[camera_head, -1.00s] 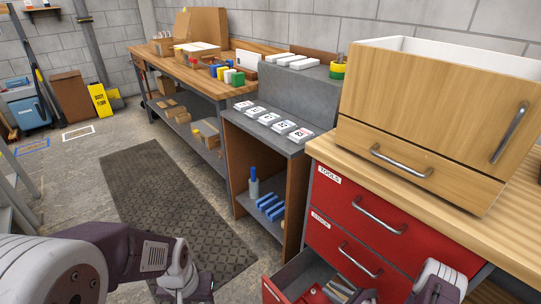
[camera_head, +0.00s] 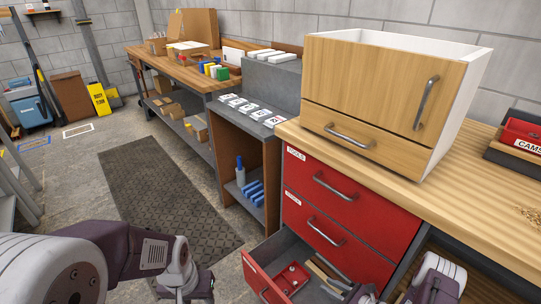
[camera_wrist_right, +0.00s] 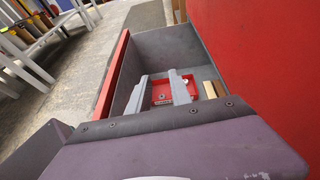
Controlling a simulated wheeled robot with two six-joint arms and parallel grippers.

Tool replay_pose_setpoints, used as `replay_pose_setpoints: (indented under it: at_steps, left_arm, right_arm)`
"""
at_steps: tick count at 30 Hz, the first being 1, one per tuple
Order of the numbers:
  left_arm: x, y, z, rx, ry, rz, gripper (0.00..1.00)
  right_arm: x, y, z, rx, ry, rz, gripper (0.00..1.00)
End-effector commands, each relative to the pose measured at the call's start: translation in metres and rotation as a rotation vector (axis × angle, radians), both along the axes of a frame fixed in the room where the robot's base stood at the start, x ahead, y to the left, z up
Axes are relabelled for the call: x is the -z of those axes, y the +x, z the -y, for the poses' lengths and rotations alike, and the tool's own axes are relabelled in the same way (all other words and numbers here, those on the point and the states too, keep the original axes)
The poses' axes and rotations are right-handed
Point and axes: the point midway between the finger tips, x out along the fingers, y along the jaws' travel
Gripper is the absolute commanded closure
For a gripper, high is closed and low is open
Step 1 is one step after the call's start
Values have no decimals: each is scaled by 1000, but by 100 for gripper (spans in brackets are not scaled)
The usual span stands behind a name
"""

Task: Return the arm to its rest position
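My right arm enters the camera_head view at the lower right, and its gripper (camera_head: 366,297) is at the bottom edge, over the right part of the open lower drawer (camera_head: 256,279). In the right wrist view two grey fingers (camera_wrist_right: 162,90) stand apart with nothing gripped between them. A red piece (camera_head: 292,278) lies in the drawer, apart from the gripper; it also shows beyond the fingers in the wrist view (camera_wrist_right: 175,90). My left arm comes in from the left; its gripper end (camera_head: 186,290) is low in the picture, fingers not clear.
The red tool cabinet (camera_head: 350,205) stands behind the drawer, with a wooden drawer box (camera_head: 375,95) on its top. A grey shelf unit (camera_head: 262,140) with white labelled cards is left of it. A dark mat (camera_head: 165,190) covers clear floor.

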Motion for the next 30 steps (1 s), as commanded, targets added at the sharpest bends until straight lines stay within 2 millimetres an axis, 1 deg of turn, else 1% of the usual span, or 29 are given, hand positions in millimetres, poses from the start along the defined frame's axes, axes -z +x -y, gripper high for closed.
replay_pose_setpoints:
  at_steps: [8, 11, 14, 17, 20, 22, 24, 27, 30]
  left_arm:
    - [12, 0, 0, 0, 0, 0, 56]
    - [19, 0, 0, 0, 0, 0, 56]
    - [26, 0, 0, 0, 0, 0, 56]
    - [35, 0, 0, 0, 0, 0, 56]
    - [47, 0, 0, 0, 0, 0, 56]
    - [58, 0, 0, 0, 0, 0, 56]
    - [70, 1, 0, 0, 0, 0, 56]
    - [84, 1, -1, 0, 0, 0, 56]
    - [94, 1, -1, 0, 0, 0, 56]
  right_arm:
    - [-17, -7, -26, -197, -56, 7, 75]
    - [-26, -14, -39, -306, -94, 12, 75]
    - [-37, -25, -53, -445, -148, 19, 75]
    - [-48, -42, -66, -607, -221, 32, 75]
    - [-60, -65, -77, -806, -327, 53, 75]
    - [-67, -86, -81, -978, -435, 80, 75]
    - [-75, -109, -80, -1170, -574, 120, 75]
    - [-85, -133, -70, -1408, -779, 195, 75]
    - [-93, -144, -59, -1576, -955, 273, 75]
